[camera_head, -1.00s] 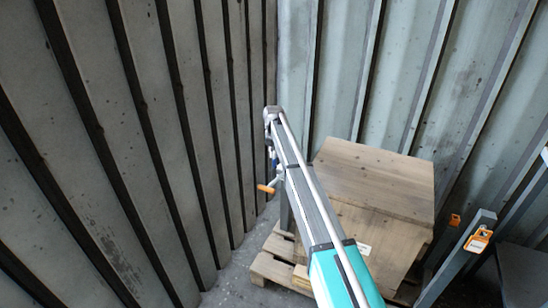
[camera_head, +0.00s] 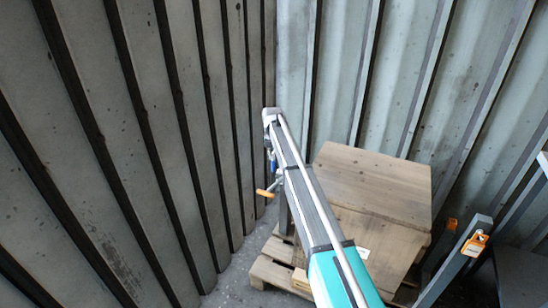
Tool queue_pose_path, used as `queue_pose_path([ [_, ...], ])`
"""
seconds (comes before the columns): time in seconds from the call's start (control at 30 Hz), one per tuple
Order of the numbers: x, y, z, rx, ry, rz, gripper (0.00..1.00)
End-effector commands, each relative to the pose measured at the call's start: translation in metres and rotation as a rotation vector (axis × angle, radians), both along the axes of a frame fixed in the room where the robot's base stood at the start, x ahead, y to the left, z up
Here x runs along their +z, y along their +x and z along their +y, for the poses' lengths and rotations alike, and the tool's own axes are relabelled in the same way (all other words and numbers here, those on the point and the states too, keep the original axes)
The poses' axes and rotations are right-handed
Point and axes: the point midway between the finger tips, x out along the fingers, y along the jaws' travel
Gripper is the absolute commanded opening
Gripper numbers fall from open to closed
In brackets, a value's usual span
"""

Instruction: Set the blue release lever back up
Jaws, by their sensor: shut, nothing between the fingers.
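A small blue part (camera_head: 274,161) shows at the left side of a long grey and teal beam, near its far end. It is small and partly hidden, so I cannot tell whether it is the blue release lever or whether it stands up or down. An orange handle (camera_head: 265,193) sticks out to the left just below it. I cannot tell whether the beam belongs to my own body. I cannot make out my gripper or its fingers anywhere in this view.
A wooden box (camera_head: 380,184) stands on a pallet (camera_head: 268,271) to the right of the beam. A ribbed metal wall (camera_head: 95,100) runs along the left, and another (camera_head: 400,75) closes the back. A grey frame with an orange fitting (camera_head: 475,244) stands at lower right.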

Motion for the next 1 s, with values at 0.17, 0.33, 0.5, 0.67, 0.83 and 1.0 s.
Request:
queue_pose_path([
  [0.17,0.0,0.0,0.0,0.0,0.0,0.0,0.0],
  [0.33,0.0,-0.003,0.001,0.0,0.0,0.0,0.0],
  [0.5,0.0,-0.011,0.004,0.0,0.0,0.0,0.0],
  [0.67,-0.001,-0.026,0.01,0.0,0.0,0.0,0.0],
  [0.83,0.014,-0.024,0.012,-0.001,0.0,0.0,0.0],
  [1.0,0.029,-0.02,0.01,-0.001,0.0,0.0,0.0],
])
